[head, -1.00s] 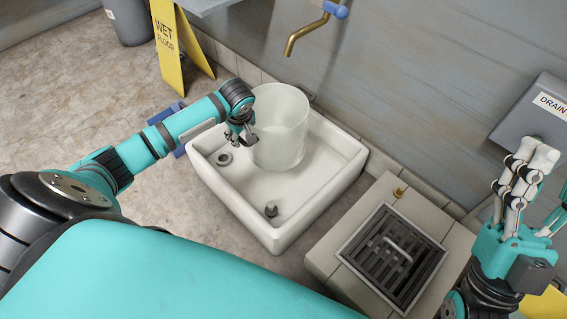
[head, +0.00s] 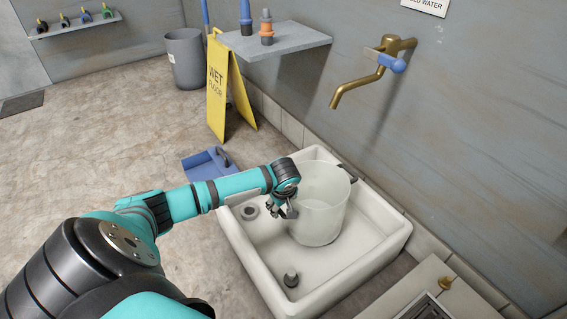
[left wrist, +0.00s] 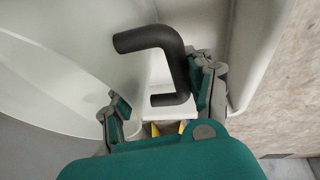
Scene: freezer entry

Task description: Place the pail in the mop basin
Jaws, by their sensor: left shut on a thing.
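The pail (head: 320,208) is a translucent whitish bucket, upright inside the white mop basin (head: 262,272), towards its back. Its base is within the basin walls; I cannot tell whether it rests fully on the basin floor. My left gripper (head: 286,211) is at the pail's near left side. In the left wrist view, the left gripper (left wrist: 165,100) is shut on a dark bent handle (left wrist: 165,40) of the pail, whose pale wall (left wrist: 45,85) fills the left side. My right gripper is not in view.
A brass tap (head: 360,84) with a blue knob juts from the wall above the basin. A yellow wet-floor sign (head: 217,90), grey bin (head: 185,60), blue dustpan (head: 205,166) and wall shelf (head: 285,45) lie beyond. Floor at left is clear.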

